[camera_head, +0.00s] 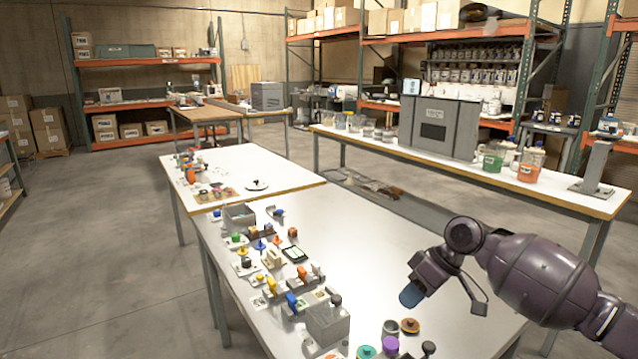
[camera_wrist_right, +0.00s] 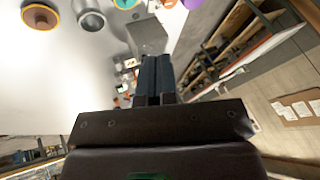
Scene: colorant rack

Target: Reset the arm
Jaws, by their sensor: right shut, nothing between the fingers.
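My right arm (camera_head: 540,270) comes in from the right edge in the head view. Its gripper (camera_head: 411,295) hangs over the right part of the near white table (camera_head: 380,250), clear of the things on it. In the right wrist view the two dark fingers (camera_wrist_right: 155,75) lie together, shut with nothing between them. My left gripper does not show in the head view.
Several small colored parts and grey blocks (camera_head: 327,322) line the near table's left side. Round pieces, one purple (camera_head: 390,345), stand at its front. A long table behind holds a grey box (camera_head: 438,128) and jars (camera_head: 528,168). The near table's middle is clear.

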